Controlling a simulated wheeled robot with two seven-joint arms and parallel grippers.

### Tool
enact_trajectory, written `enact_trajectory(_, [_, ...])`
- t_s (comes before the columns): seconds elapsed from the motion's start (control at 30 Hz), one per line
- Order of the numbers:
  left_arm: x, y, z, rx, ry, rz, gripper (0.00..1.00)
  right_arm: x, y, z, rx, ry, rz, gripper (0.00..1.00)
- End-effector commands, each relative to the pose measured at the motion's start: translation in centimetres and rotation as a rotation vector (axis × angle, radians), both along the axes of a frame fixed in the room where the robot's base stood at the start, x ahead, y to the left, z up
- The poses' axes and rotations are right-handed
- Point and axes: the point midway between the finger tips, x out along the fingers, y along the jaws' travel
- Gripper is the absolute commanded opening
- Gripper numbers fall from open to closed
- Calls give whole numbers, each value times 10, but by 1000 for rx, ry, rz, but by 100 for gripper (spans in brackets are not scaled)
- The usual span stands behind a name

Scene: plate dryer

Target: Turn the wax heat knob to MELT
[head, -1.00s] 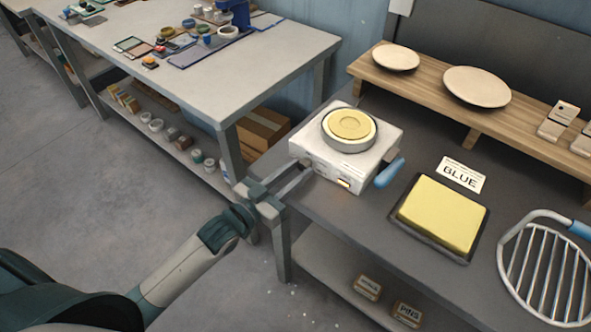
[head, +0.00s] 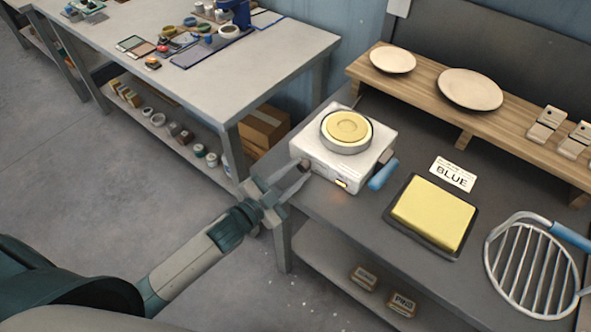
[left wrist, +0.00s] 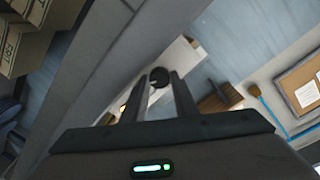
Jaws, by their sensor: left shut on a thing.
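The wax heater is a white box (head: 333,165) with a round pot of yellow wax (head: 346,128) on top, standing at the left end of the dark bench. My left gripper (head: 301,172) is at its front left face, shut on the small dark heat knob (head: 305,165). In the left wrist view the dark round knob (left wrist: 158,76) shows between the two fingertips (left wrist: 161,84). The MELT mark and the knob's setting are too small to read. A small amber light (head: 341,183) glows on the heater's front. My right gripper is out of view.
A blue-handled tool (head: 383,174) lies against the heater's right side. A yellow block on a dark tray (head: 433,213), a BLUE card (head: 453,174) and a wire rack (head: 531,268) are further right. Plates (head: 470,89) lie on the wooden shelf (head: 425,92) behind.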

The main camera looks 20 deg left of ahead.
Motion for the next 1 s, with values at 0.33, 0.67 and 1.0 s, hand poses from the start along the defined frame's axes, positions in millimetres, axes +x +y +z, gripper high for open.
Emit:
enact_trajectory(0.33, [0,-1,0,30,-13,-1,4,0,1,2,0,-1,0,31])
enact_trajectory(0.67, [0,0,0,30,-11,-1,45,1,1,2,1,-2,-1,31])
enact_trajectory(1.0, [-1,0,-3,30,-6,0,45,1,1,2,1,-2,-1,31])
